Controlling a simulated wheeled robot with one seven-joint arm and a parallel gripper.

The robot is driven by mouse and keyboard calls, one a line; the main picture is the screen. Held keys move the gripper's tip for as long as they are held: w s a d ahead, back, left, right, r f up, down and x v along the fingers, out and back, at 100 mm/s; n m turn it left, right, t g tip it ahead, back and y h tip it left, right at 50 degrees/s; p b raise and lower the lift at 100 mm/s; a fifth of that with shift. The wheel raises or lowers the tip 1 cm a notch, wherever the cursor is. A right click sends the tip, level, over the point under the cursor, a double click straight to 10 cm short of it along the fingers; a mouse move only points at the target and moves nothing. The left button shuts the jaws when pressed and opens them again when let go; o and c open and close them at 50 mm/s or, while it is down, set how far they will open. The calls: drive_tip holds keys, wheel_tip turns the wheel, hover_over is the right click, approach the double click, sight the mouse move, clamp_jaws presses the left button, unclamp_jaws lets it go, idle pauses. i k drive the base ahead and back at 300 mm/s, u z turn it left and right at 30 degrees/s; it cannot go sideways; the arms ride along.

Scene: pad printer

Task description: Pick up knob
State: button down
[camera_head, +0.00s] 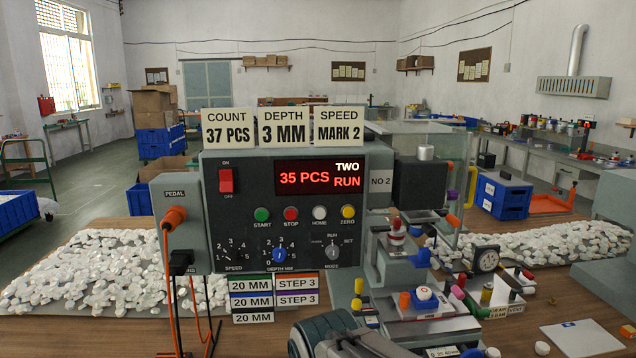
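The control box (215,185) stands upright at centre on the bench. Its front has a blue knob (280,254) on the DEPTH MM dial and a grey knob (332,251) on the MODE dial. The SPEED dial (233,253) shows its numbers, but I cannot make out a knob cap on it. Which knob is meant, and whether one lies loose on the bench, I cannot tell. A dark ribbed and grey shape at the bottom centre may be part of my arm. No gripper fingers show.
Piles of white pieces (105,265) flank the box; another pile (545,241) is at right. The pad printer (425,270) with coloured caps stands right of the box. An orange plug (174,217) and cables hang at its left. The wooden bench front left (90,335) is clear.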

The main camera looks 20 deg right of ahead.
sight(424, 293)
drive_tip(key=z, duration=1.3)
drive_tip(key=k, duration=0.5)
drive_tip(key=z, duration=0.8)
drive_tip(key=i, duration=0.95)
drive_tip(key=u, duration=0.4)
drive_tip(key=i, duration=0.6)
drive_tip(key=u, duration=0.55)
